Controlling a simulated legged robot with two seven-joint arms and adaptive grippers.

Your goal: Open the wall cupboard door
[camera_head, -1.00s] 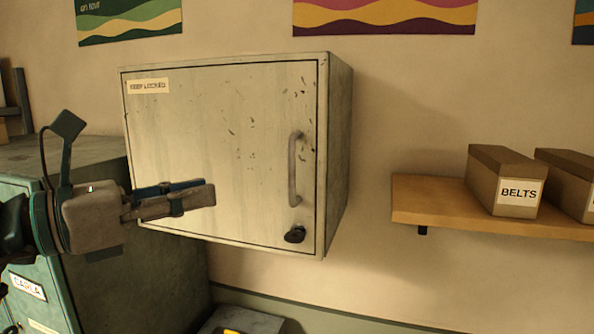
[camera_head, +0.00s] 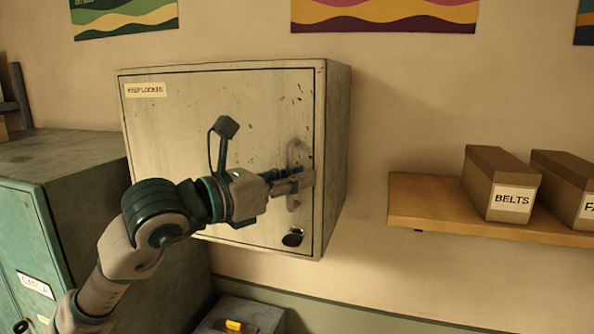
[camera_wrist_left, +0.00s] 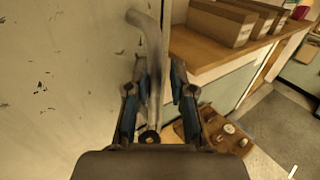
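The grey wall cupboard has a closed, scratched door (camera_head: 175,140) with a "KEEP LOCKED" label at its upper left. Its vertical bar handle (camera_head: 294,155) is near the door's right edge, partly hidden by my gripper. A black lock (camera_head: 292,238) sits below the handle. My left gripper (camera_head: 304,181) is at the handle's middle. In the left wrist view, the handle (camera_wrist_left: 152,50) runs between the two parted fingers (camera_wrist_left: 159,80), with a visible gap on the right side. My right gripper is not in view.
A wooden shelf (camera_head: 420,205) with cardboard boxes, one marked "BELTS" (camera_head: 502,185), is on the wall at right. A green locker (camera_head: 75,165) stands at left below the cupboard. A grey box with a yellow item (camera_head: 236,326) is below.

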